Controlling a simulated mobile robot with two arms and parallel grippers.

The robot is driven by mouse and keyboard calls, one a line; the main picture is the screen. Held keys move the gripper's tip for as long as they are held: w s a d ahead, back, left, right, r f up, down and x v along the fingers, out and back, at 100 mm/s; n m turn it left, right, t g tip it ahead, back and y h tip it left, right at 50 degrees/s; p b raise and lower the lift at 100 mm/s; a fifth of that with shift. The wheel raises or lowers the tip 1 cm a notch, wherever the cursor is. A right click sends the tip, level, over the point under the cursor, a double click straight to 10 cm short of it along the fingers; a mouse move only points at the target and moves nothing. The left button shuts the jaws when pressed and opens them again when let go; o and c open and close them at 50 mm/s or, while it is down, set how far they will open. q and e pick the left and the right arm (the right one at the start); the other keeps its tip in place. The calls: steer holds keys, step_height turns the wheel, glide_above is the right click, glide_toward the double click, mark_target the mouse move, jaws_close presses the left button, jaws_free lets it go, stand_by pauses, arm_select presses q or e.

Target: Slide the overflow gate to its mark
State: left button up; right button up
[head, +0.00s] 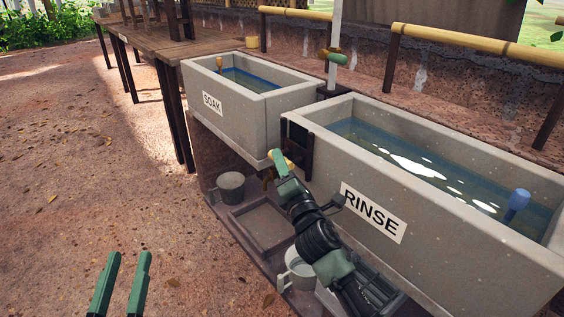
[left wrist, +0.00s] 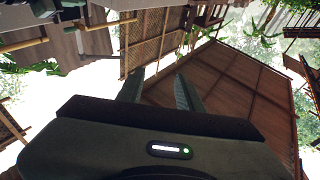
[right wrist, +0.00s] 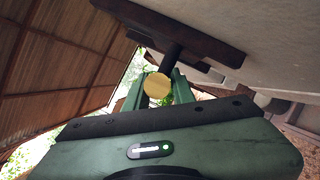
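The overflow gate is a dark upright panel (head: 298,148) at the left end of the rinse tank (head: 470,225). A pale round wooden knob (right wrist: 157,85) on a dark stem sticks out from a dark bar (right wrist: 180,35) against the tank wall in the right wrist view. My right gripper (head: 281,163) is at this knob, with one finger on each side and little or no gap. In the head view the right gripper hides part of the gate's front. My left gripper (head: 121,283) is open and empty, over bare ground at the lower left. The gate's mark cannot be made out.
The soak tank (head: 236,103) stands behind the rinse tank. A blue-handled plug (head: 516,203) stands in the rinse water. A wooden table (head: 165,38) is at the back left; the left ground is clear.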

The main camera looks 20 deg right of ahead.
steer(key=o, duration=0.4)
steer(key=shift+f, duration=0.4)
steer(key=shift+c, duration=0.2)
steer(key=shift+r, duration=0.1)
steer(key=shift+s, duration=0.1)
arm_select(q)
steer(key=f+g, duration=0.1)
steer(key=f, duration=0.1)
steer(key=f+g+p, duration=0.1)
steer(key=f, duration=0.1)
steer(key=shift+w+a+f+y, duration=0.2)
steer(key=shift+y, duration=0.2)
arm_select(e)
steer(key=v, duration=0.7)
steer(key=shift+s, duration=0.35)
arm_select(q)
steer(key=shift+g, duration=0.3)
